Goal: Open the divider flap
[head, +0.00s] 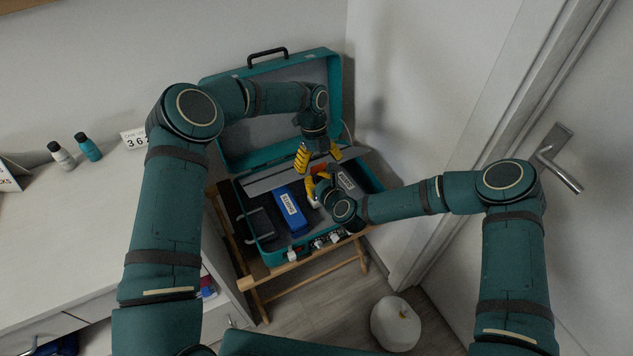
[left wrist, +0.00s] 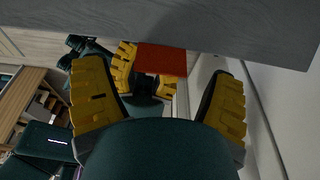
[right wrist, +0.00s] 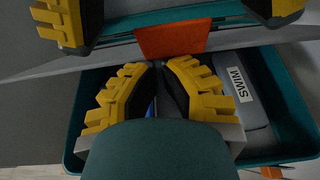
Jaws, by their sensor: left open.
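The divider flap (head: 270,181) is a grey panel across the open teal suitcase (head: 240,222), with an orange-red tab (head: 319,169) on its edge. The flap shows in the left wrist view (left wrist: 200,22), with the tab (left wrist: 160,60) below it. My left gripper (head: 318,160) is open at the flap; the tab appears between its spread yellow fingers, with no visible grip. My right gripper (right wrist: 160,66) has its fingertips together, just in front of the tab (right wrist: 172,40), with nothing visible held. In the head view, my right wrist partly hides its fingers.
The suitcase holds a blue labelled pouch (head: 291,212), a grey SWIM pouch (right wrist: 242,95) and a dark pouch (head: 260,225). It rests on a wooden stand (head: 300,285). A white counter (head: 70,230) is at left, and a wall and door (head: 555,160) at right.

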